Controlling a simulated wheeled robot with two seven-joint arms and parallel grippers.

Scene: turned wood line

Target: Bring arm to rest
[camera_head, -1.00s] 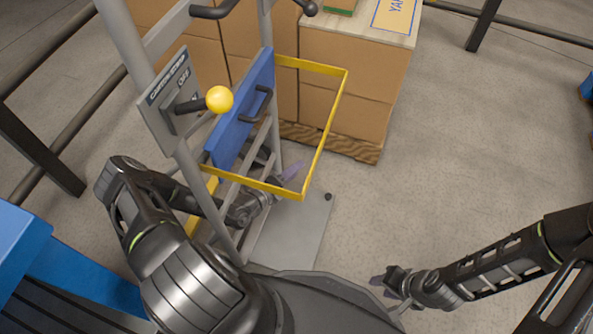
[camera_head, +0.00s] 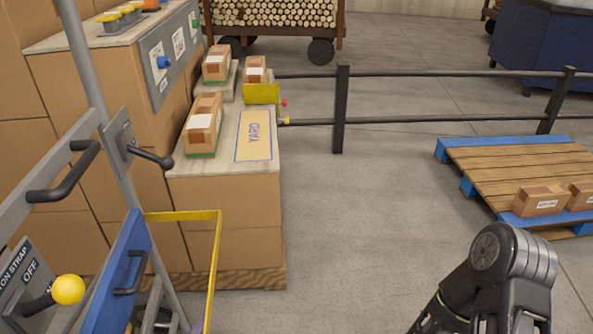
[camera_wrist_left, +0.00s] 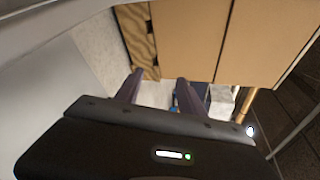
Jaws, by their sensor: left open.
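My left gripper (camera_wrist_left: 160,77) shows in the left wrist view. Its two dark fingers stand apart with nothing between them. Beyond them are tan box-like panels and pale floor. In the head view my left gripper cannot be made out; the lower left is filled by a grey frame (camera_head: 88,70) with a blue panel (camera_head: 118,275). My right arm (camera_head: 500,270) shows at the lower right of the head view as a bent dark joint. Its gripper is out of the picture.
A yellow hoop (camera_head: 217,255) juts from the frame. A yellow-knobbed lever (camera_head: 68,290) and a black handle (camera_head: 65,180) are near it. A counter marked YARD (camera_head: 253,135) bears small cartons. A pallet (camera_head: 500,165) lies at right. The middle floor is open.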

